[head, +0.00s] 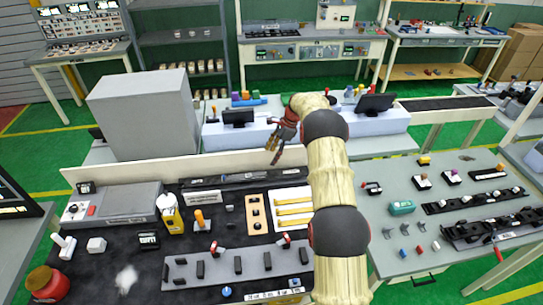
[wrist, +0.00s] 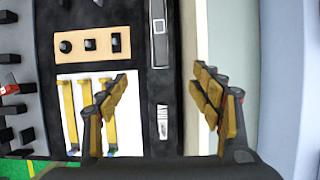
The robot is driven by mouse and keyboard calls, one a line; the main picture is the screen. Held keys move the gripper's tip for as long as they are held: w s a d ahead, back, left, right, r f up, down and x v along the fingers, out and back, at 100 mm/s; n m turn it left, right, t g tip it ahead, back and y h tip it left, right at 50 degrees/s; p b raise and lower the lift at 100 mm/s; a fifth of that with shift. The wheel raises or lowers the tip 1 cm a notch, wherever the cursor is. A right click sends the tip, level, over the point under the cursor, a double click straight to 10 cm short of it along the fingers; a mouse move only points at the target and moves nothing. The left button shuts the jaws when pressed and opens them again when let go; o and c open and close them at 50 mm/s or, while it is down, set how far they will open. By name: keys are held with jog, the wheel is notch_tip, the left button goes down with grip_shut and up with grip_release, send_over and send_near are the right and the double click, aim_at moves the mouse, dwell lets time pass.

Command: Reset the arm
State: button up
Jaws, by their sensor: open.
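My gripper (head: 280,140) is at the end of my arm, raised over the back edge of the dark work table (head: 110,250) in the head view. In the wrist view my gripper (wrist: 160,110) shows two tan-padded fingers spread apart with nothing between them. The white tray (head: 280,222) and tan plate (head: 256,215) also show in the head view, left of my arm.
A grey rail with black posts (head: 215,266) lies at the table's front. A yellow bottle-like object (head: 170,214) and a red jar (head: 45,284) stand to the left. A large grey box (head: 140,110) stands behind. A right table (head: 440,230) holds small parts. Green floor lies between tables.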

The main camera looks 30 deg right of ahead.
dwell(0.4)
jog(key=s+a+r+n+h+b, duration=0.1)
jog(key=s+a+r+n, duration=0.2)
jog(key=a+r, duration=0.3)
jog(key=s+a+r+n+b, duration=0.15)
jog(key=a+r, duration=0.25)
jog(key=r, duration=0.5)
jog(key=s+a+r+n+t+h+b, duration=0.15)
jog(key=s+a+r+n+b, duration=0.25)
jog(key=s+a+r+n, duration=0.45)
jog(key=s+a+n+h+b, duration=0.1)
jog(key=s+a+n+b, duration=0.15)
jog(key=s, duration=0.55)
jog(key=s+a+n+b, duration=0.1)
jog(key=s+a, duration=0.3)
jog(key=s, duration=0.5)
jog(key=s+a+f+n+t+b, duration=0.1)
jog(key=s+f+n+b, duration=0.1)
jog(key=s, duration=0.5)
jog(key=s+a+f+n+t+b, duration=0.1)
jog(key=s+a+f+n+b, duration=0.1)
jog(key=s+f+n, duration=0.2)
jog(key=s+f, duration=0.2)
jog(key=s, duration=0.2)
jog(key=shift+s+a+f+h, duration=0.25)
jog(key=shift+a+f+h, duration=0.05)
jog(key=shift+h, duration=0.05)
